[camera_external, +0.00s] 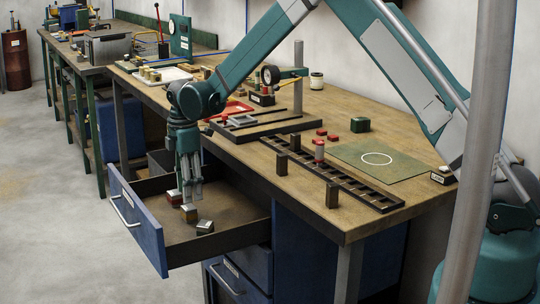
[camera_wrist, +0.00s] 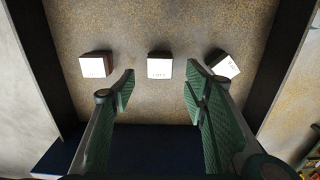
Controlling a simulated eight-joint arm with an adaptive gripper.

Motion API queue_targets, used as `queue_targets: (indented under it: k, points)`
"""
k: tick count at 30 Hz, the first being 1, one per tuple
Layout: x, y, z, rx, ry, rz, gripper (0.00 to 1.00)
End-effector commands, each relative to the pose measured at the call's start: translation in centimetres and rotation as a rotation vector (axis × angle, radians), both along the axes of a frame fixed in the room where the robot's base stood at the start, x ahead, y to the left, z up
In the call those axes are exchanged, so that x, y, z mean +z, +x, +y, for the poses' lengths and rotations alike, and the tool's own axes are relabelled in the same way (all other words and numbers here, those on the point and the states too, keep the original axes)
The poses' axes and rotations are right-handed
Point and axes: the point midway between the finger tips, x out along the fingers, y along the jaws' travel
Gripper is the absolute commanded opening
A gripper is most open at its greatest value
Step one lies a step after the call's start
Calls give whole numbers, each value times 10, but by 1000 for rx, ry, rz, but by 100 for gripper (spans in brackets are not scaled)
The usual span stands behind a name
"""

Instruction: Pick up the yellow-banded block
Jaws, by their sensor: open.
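In the external view, the nearest block (camera_external: 205,228) stands clear of my gripper (camera_external: 187,202). My gripper points down over the row, open and empty. In the wrist view, the middle block lies between and just beyond the fingertips (camera_wrist: 159,80).
The drawer walls and its blue front (camera_external: 140,226) enclose the blocks. The workbench (camera_external: 255,158) beside it carries a black slotted rail (camera_external: 345,182), a green mat (camera_external: 400,165), small red pieces (camera_external: 332,137) and a stand with a gauge. Drawer floor around the blocks is bare.

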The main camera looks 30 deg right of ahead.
Motion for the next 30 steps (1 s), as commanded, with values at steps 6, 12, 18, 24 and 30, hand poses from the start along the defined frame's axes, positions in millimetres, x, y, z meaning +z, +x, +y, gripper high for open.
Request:
queue_targets:
  k: [6,12,18,24,30]
  points:
    - [-1,0,0,2,0,1,45]
    - [-3,0,0,2,0,1,45]
    - [-18,0,0,1,0,1,45]
    - [-27,0,0,1,0,1,45]
    - [-27,0,0,1,0,1,45]
